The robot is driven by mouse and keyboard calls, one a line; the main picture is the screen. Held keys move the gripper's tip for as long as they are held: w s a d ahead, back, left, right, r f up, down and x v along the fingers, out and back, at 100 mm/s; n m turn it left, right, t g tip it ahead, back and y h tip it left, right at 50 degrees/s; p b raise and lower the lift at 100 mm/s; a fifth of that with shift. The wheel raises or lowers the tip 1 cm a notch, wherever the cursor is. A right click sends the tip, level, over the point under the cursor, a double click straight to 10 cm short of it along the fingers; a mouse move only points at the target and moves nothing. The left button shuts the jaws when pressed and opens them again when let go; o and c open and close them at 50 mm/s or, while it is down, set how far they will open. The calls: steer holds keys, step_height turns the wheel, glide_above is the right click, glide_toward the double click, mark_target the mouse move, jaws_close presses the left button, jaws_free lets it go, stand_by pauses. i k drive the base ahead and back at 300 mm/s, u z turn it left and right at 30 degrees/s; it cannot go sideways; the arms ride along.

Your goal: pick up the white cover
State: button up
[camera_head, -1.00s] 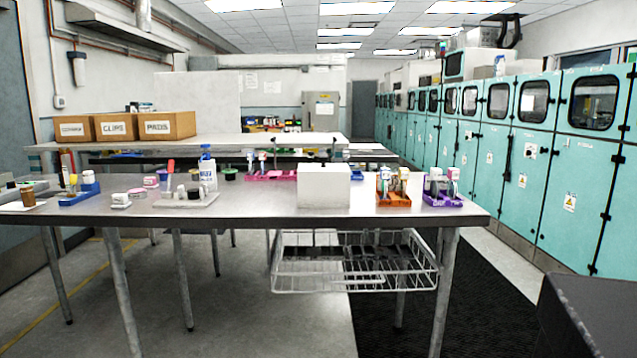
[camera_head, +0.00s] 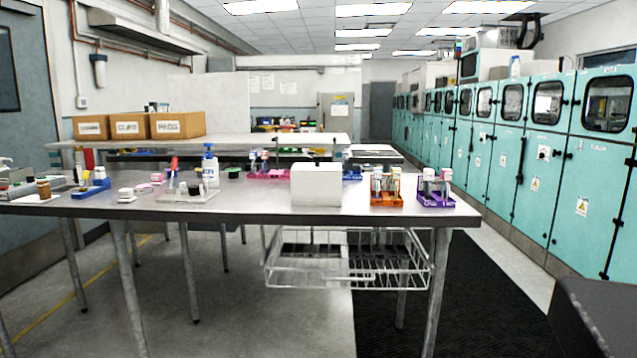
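A plain white box-shaped cover (camera_head: 316,186) stands on the grey metal table (camera_head: 265,213), near its front edge and right of the middle. Its front and top show; anything under or behind it is hidden. My gripper is not in view.
An orange rack (camera_head: 386,200) and a purple rack (camera_head: 436,201) hold small containers right of the cover. A white bottle (camera_head: 210,172) and a light tray (camera_head: 188,196) stand to its left. A wire basket (camera_head: 348,282) hangs below the tabletop. Teal cabinets (camera_head: 530,180) line the right side.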

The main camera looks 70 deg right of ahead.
mark_target(317, 183)
steer(key=k, duration=1.55)
steer(key=z, duration=2.35)
steer(key=i, duration=0.7)
steer(key=u, duration=0.15)
